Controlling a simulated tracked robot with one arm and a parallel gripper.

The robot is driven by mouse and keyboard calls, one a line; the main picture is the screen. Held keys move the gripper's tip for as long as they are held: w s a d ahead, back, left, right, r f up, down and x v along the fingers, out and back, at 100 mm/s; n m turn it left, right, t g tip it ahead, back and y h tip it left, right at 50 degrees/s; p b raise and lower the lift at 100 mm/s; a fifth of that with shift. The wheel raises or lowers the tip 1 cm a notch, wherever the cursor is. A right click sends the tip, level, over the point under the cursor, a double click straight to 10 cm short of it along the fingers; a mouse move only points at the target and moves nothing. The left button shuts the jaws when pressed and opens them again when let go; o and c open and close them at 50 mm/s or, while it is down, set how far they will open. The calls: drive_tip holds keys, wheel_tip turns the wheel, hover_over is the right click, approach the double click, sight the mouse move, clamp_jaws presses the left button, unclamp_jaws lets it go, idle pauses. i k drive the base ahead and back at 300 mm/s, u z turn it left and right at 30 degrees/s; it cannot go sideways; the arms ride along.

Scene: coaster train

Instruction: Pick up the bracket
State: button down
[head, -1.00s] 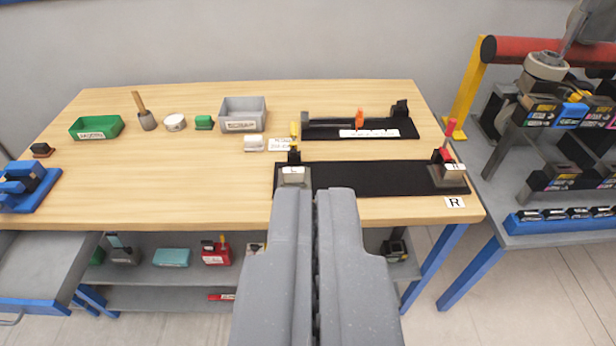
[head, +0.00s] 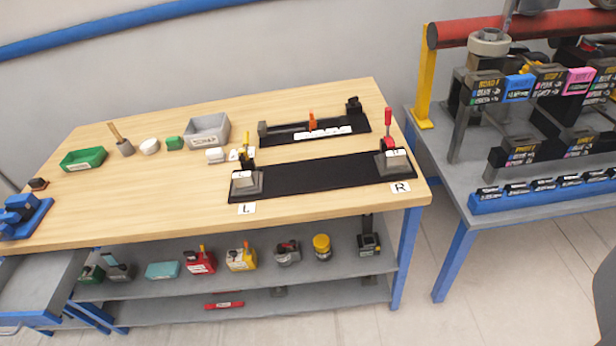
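I cannot tell for sure which thing is the bracket. A dark upright piece with a foot (head: 368,242) stands at the right end of the shelf under the wooden bench. The bench top holds a black plate (head: 315,177) with grey end blocks, the left block (head: 246,183) by an L label and the right block (head: 394,163) by an R label. Behind it lies a smaller black fixture (head: 350,123) with an orange piece. My gripper's fingers do not show now; only a grey shape cuts into the lower right edge.
On the bench stand a green tray (head: 84,160), a grey bin (head: 207,131) and a blue fixture (head: 22,217). The shelf holds several small tools and a yellow-topped jar (head: 322,247). An open drawer (head: 45,285) juts out left. A second bench (head: 530,217) stands right, past a floor gap.

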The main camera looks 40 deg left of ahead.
sight(249, 180)
drive_tip(key=z, duration=1.5)
drive_tip(key=i, duration=0.95)
drive_tip(key=u, duration=3.35)
drive_tip(key=i, duration=0.5)
drive_tip(key=z, duration=0.15)
